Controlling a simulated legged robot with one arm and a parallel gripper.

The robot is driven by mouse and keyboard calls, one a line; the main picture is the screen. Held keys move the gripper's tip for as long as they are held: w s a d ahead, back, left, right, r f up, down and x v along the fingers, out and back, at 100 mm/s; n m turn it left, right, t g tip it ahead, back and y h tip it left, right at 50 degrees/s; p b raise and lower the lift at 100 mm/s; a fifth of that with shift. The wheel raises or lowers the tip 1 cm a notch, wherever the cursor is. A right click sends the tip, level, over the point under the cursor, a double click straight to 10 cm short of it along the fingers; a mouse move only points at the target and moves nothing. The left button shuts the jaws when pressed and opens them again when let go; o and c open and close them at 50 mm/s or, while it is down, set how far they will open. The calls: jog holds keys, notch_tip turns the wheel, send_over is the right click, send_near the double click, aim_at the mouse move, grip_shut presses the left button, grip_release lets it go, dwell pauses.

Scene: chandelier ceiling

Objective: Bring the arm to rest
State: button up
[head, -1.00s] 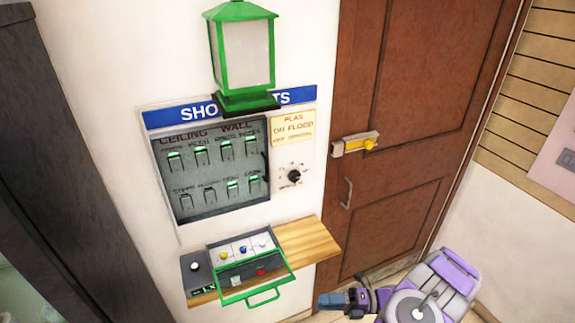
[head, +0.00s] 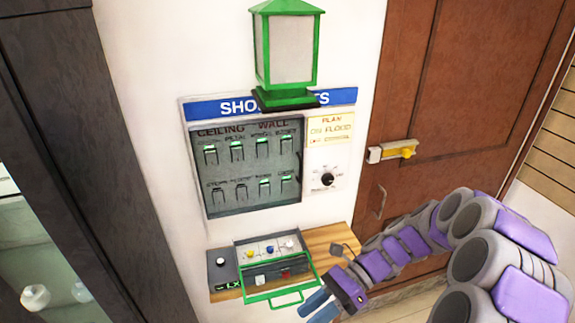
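My gripper (head: 312,308) has blue fingers and hangs low near the bottom edge of the head view. It is just right of the green handle of a small control box and in front of the wooden shelf. My purple and grey arm reaches in from the right edge, bent in an arch, in front of the brown door. Nothing shows between the fingers. Whether they are apart or closed is not clear at this angle.
A control box (head: 268,250) with a green handle (head: 280,300) sits on a wooden shelf (head: 328,238). Above are a switch panel (head: 243,170), a dial (head: 327,179) and a green lantern (head: 287,50). A brown door (head: 440,90) with a yellow latch (head: 405,152) stands right; a dark-framed cabinet (head: 60,110) stands left.

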jog(key=s+d+r+n+t+h+b, duration=0.1)
jog(key=s+d+n+t+h, duration=0.1)
jog(key=s+d+n+h, duration=0.2)
jog(key=s+d+r+n+t+h+b, duration=0.1)
jog(key=s+d+n+t+h+b, duration=0.1)
jog(key=s+n+h, duration=0.6)
jog(key=shift+s+d+r+n+t, duration=0.45)
jog(key=shift+s+d+n, duration=0.7)
jog(key=shift+s+n, duration=1.65)
jog(key=shift+o, duration=0.2)
jog(key=shift+s+f+m, duration=0.1)
jog(key=shift+s+m, duration=0.5)
jog(key=shift+m, duration=0.1)
